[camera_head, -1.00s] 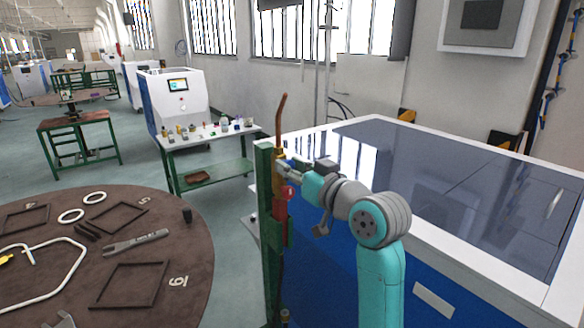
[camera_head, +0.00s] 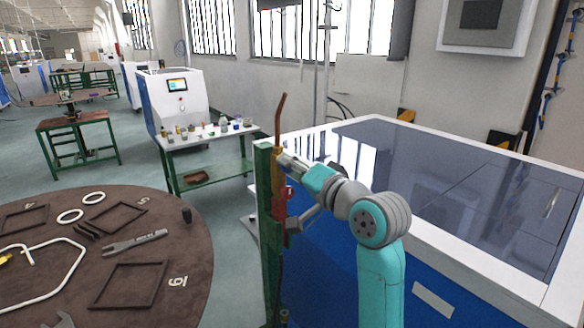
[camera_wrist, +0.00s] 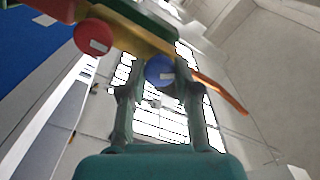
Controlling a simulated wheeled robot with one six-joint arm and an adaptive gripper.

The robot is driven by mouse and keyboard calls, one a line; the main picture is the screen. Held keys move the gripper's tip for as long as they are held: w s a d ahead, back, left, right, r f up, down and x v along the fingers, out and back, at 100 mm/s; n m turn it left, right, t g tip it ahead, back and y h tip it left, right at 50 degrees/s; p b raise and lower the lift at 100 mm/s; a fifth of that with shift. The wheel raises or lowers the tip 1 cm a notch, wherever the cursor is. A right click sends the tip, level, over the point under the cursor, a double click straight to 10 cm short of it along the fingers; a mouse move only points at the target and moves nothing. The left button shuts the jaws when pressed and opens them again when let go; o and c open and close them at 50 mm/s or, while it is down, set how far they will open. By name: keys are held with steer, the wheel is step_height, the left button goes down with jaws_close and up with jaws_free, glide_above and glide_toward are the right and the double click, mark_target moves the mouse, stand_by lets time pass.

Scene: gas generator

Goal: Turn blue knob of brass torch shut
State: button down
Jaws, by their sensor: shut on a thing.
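The brass torch (camera_head: 277,178) stands upright on a green post (camera_head: 264,215), with a bent copper tube (camera_head: 280,118) at its top. In the wrist view the torch's brass body (camera_wrist: 135,38) crosses the top of the picture. The blue knob (camera_wrist: 160,70) is on it, near the copper tube (camera_wrist: 222,92). My gripper (camera_wrist: 157,76) has one finger on each side of the blue knob and is shut on it. In the head view my gripper (camera_head: 284,162) is at the torch's upper body, and the blue knob is hidden there.
A red knob (camera_wrist: 93,37) sits on the torch beside the blue one; it also shows low in the head view (camera_head: 288,192). A large blue and white machine (camera_head: 440,190) stands at the right. A round brown table (camera_head: 100,250) is at the left.

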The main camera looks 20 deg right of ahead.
steer(key=m, duration=0.6)
steer(key=shift+f+m, duration=0.15)
steer(key=shift+m, duration=0.15)
stand_by(0.3)
steer(key=c, duration=0.8)
jaws_free()
steer(key=shift+c, duration=0.2)
steer(key=v, duration=1.2)
